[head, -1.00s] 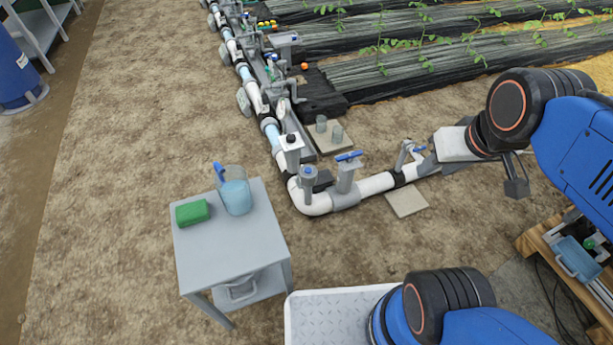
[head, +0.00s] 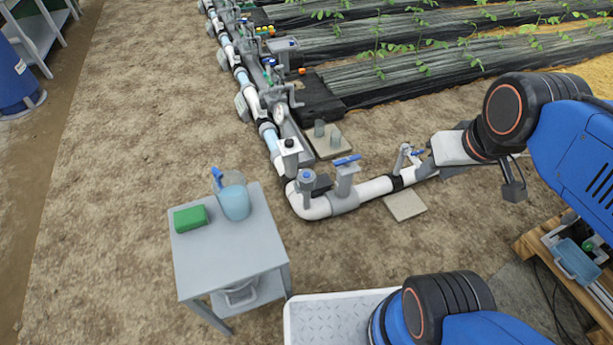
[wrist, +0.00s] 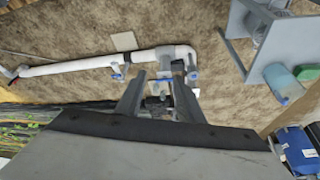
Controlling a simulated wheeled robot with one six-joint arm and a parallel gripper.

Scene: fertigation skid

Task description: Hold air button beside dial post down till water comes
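Grey posts stand on a white pipe by its elbow. One post (head: 290,155) has a black knob-like cap. A shorter post (head: 306,186) just in front has a round blue-grey top, perhaps the dial. A post with a blue lever (head: 346,176) stands to their right. I cannot tell which part is the air button. My gripper (wrist: 158,76) is open and empty in the wrist view, its two fingers apart. The pipe elbow (wrist: 184,52) and small posts show beyond and between the fingers. In the head view my gripper is hard to make out, right of the posts.
A grey table (head: 232,262) with a green block (head: 190,218) and a blue-filled jug (head: 234,199) stands left of the elbow. Another valve post (head: 402,158) stands on the pipe near my arm. Covered plant rows (head: 400,75) lie behind. Bare soil is free at the left.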

